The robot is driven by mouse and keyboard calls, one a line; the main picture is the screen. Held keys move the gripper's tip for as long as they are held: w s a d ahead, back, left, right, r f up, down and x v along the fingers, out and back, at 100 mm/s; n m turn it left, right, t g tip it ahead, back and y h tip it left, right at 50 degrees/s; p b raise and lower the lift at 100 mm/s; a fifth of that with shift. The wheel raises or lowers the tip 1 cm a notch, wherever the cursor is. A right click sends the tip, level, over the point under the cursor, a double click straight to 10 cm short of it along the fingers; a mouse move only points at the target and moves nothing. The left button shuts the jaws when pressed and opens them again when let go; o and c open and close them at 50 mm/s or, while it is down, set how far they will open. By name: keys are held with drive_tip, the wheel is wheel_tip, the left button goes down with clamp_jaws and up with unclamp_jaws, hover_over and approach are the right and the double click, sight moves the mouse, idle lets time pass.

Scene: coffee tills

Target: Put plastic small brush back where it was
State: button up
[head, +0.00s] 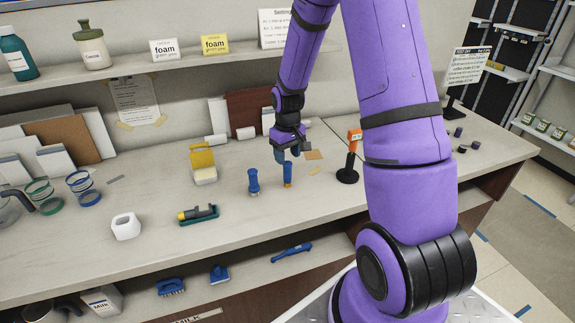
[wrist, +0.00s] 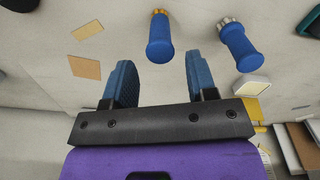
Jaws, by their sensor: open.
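My gripper (head: 287,156) is open above the back part of the counter, its two blue fingers (wrist: 160,72) apart with nothing between them. A small blue-and-orange brush-like item (head: 288,178) is just below it. In the wrist view that item (wrist: 160,40) lies just beyond the gap between the fingertips, apart from both. A second blue-handled brush (head: 254,182) with pale bristles stands left of it; it also shows in the wrist view (wrist: 240,47). I cannot tell which is the plastic small brush.
An orange device on a black stand (head: 348,174) is to the right. A yellow-and-white container (head: 203,166), a green tray (head: 199,216) and a white cup (head: 125,227) are to the left. Blue brushes (head: 171,286) lie on the lower shelf. The counter's front strip is mostly clear.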

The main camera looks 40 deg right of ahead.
drive_tip(key=s+a+r+t, duration=0.1)
drive_tip(key=s+a+r, duration=0.2)
drive_tip(key=r, duration=0.5)
drive_tip(key=s+a+r+t, duration=0.15)
drive_tip(key=s+r, duration=0.25)
drive_tip(key=r, duration=0.4)
drive_tip(key=s+a+r, duration=0.3)
drive_tip(key=r, duration=0.5)
drive_tip(key=s+a+r+t, duration=0.1)
drive_tip(key=s+a+r, duration=0.1)
drive_tip(key=s, duration=0.6)
drive_tip(key=s+a+r+t, duration=0.1)
drive_tip(key=s+a+r, duration=0.2)
drive_tip(key=s, duration=0.5)
drive_tip(key=shift+s+a+r+t, duration=0.25)
drive_tip(key=shift+a+r+t, duration=0.1)
drive_tip(key=shift+r, duration=0.45)
